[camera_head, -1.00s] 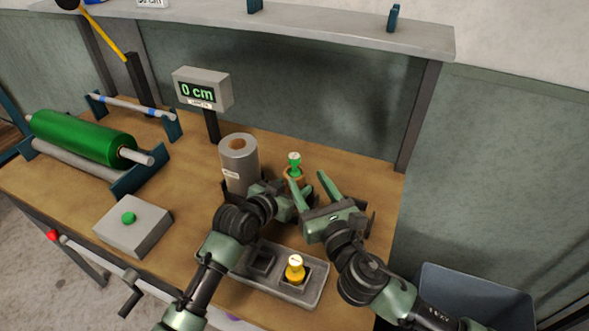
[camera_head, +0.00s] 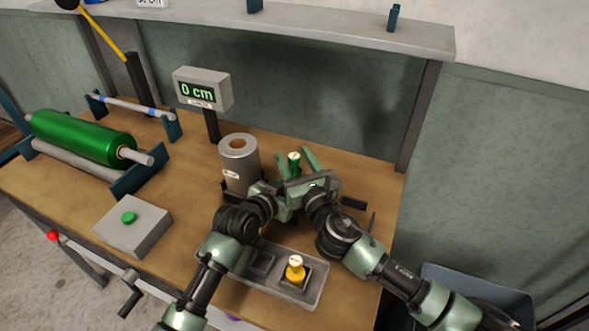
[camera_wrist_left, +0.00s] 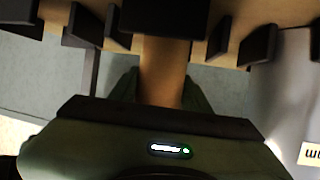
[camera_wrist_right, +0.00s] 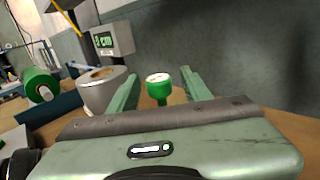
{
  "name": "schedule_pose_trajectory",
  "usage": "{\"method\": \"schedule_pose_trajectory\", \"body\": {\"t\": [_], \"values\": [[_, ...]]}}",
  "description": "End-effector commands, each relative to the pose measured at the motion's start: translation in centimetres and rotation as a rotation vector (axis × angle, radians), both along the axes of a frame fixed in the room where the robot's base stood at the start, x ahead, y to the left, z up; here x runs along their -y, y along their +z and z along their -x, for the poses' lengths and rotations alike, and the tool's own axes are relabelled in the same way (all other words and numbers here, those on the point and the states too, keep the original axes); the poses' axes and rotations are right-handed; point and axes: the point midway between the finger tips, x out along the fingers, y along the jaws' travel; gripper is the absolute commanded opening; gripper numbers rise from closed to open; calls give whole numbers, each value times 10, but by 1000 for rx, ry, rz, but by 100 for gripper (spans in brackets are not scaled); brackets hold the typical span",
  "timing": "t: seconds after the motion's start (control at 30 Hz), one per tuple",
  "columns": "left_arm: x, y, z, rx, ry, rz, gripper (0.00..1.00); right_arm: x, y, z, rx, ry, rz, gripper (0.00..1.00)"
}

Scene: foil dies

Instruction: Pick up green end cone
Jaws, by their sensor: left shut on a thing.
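In the right wrist view the cone (camera_wrist_right: 159,88) is centred between the two fingers. My right gripper (camera_head: 297,156) is open, with one finger on each side of the cone; I cannot see contact. My left gripper (camera_wrist_left: 160,92) is shut on a tan cardboard core (camera_wrist_left: 163,72), low beside the right gripper. In the head view the right gripper hides the core and the left fingertips. A yellow end cone (camera_head: 295,270) sits in a tray (camera_head: 318,284).
A grey foil roll (camera_head: 238,170) stands close left of both grippers. A display (camera_head: 203,90) on a post reads 0 cm. A green roll (camera_head: 80,138) and a button box (camera_head: 133,226) are further left. A grey bin (camera_head: 480,290) is at right.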

Motion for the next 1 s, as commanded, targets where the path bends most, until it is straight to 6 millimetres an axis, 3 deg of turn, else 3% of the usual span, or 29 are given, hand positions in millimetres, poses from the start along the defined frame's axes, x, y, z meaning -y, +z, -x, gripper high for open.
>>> {"method": "schedule_pose_trajectory", "body": {"t": [0.03, 0.13, 0.17, 0.53, 1.0], "values": [[0, -1, 0, -1, -1, 0, 7, 0, 0, 0, 0, 0, 0, 32], [0, 0, 0, -1, -1, 0, 7, 0, 0, 0, 0, 0, 0, 5], [0, 0, 0, -1, -1, 0, 7, 0, 0, 0, 0, 0, 0, 0], [0, 0, 0, -2, -1, 1, 7, 0, 9, 0, 3, 1, 0, 0], [0, -1, 0, -2, -1, 1, 7, 0, 92, 0, 3, 1, 0, 0]]}}
